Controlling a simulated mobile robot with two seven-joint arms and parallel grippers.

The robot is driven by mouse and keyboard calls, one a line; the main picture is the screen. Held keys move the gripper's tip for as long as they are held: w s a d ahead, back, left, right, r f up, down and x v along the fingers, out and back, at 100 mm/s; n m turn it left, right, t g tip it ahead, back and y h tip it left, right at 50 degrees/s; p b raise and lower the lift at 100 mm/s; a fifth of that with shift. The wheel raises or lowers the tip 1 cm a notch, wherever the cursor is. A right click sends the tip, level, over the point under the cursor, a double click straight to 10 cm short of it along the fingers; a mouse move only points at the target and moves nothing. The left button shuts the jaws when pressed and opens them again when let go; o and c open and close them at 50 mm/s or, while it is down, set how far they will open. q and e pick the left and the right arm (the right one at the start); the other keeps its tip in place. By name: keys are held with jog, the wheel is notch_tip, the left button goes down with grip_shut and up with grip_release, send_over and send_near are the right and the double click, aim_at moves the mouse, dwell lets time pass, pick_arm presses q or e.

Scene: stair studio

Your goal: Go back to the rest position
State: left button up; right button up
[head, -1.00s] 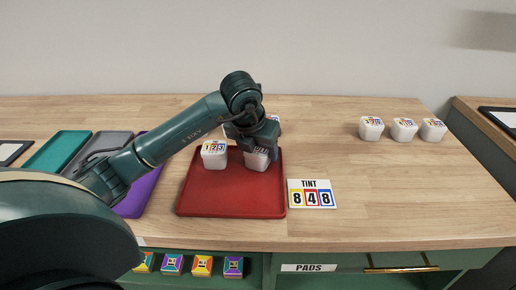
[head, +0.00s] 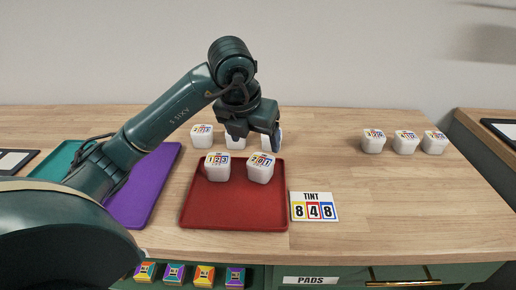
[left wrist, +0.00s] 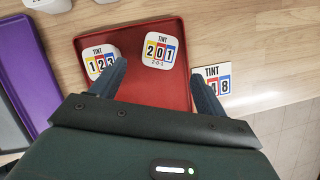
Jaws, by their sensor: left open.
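My left gripper (head: 253,138) is open and empty, raised above the back of the red tray (head: 235,212). In the left wrist view its two fingers (left wrist: 160,82) are spread wide over the red tray (left wrist: 155,95). A white tub labelled 123 (head: 217,167) and a white tub labelled 201 (head: 261,168) stand side by side on the tray, apart from the fingers. The left wrist view also shows the 201 lid (left wrist: 159,51) and, partly behind a finger, the 123 lid (left wrist: 101,62). My right gripper is not in view.
A TINT 848 card (head: 313,207) lies right of the tray. Several white tubs stand behind, one at the back left (head: 202,136) and a row at right (head: 405,142). A purple tray (head: 145,190) lies left. The table's right middle is clear.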

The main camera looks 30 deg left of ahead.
pick_arm(q)
jog(key=shift+v, duration=1.1)
